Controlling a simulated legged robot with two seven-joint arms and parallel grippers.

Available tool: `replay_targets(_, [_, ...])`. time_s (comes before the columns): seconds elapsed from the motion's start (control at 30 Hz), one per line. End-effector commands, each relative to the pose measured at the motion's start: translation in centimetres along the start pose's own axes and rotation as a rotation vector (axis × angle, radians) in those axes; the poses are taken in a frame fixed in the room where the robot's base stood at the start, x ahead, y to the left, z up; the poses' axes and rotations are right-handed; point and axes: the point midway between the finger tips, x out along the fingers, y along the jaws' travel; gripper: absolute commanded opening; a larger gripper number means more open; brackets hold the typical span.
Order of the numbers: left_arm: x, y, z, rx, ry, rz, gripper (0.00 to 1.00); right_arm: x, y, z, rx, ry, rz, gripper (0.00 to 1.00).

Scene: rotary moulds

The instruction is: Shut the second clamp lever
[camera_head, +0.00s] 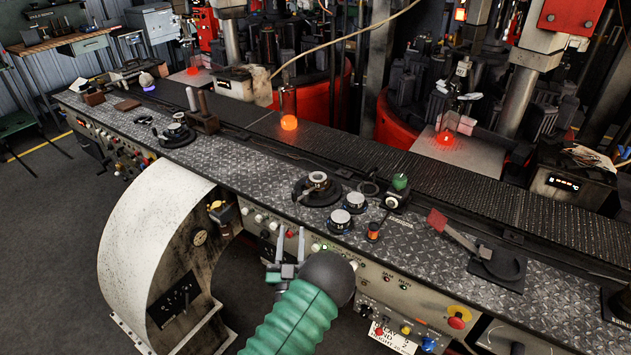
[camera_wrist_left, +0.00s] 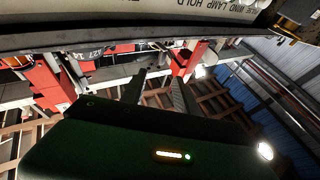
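The lever with a flat red end (camera_head: 438,220) lies tilted on the bench top at the right, its rod running to a black round base (camera_head: 498,268). Other small lever-like fittings are a ring with a handle (camera_head: 317,184) at mid-bench and another (camera_head: 175,131) farther left. I cannot tell which is the second clamp lever. My left gripper (camera_head: 289,254) is in front of the bench's front panel, below the top, apart from all of these. Its two fingers are apart and empty, and they also show in the left wrist view (camera_wrist_left: 158,92). My right gripper is not in view.
The bench's diamond-plate top (camera_head: 245,172) carries dials, a green knob (camera_head: 399,182) and a dark belt track (camera_head: 345,152). A curved white housing (camera_head: 140,225) stands left of my left gripper. A red button (camera_head: 456,321) sits on the front panel. Open floor lies at the left.

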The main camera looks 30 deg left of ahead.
Motion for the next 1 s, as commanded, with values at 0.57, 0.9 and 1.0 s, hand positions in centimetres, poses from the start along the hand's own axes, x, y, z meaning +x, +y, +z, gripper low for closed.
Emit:
replay_targets(0.57, [13.8, 0.7, -0.3, -0.002, 0.002, 0.004, 0.37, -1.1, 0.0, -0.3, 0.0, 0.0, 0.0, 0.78])
replay_targets(0.9, [15.9, 0.7, -0.1, -0.002, -0.003, 0.003, 0.37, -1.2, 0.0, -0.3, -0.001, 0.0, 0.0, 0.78])
replay_targets(1.0, [15.9, 0.7, -0.1, -0.002, -0.002, 0.003, 0.37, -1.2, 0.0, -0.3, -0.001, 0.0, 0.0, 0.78])
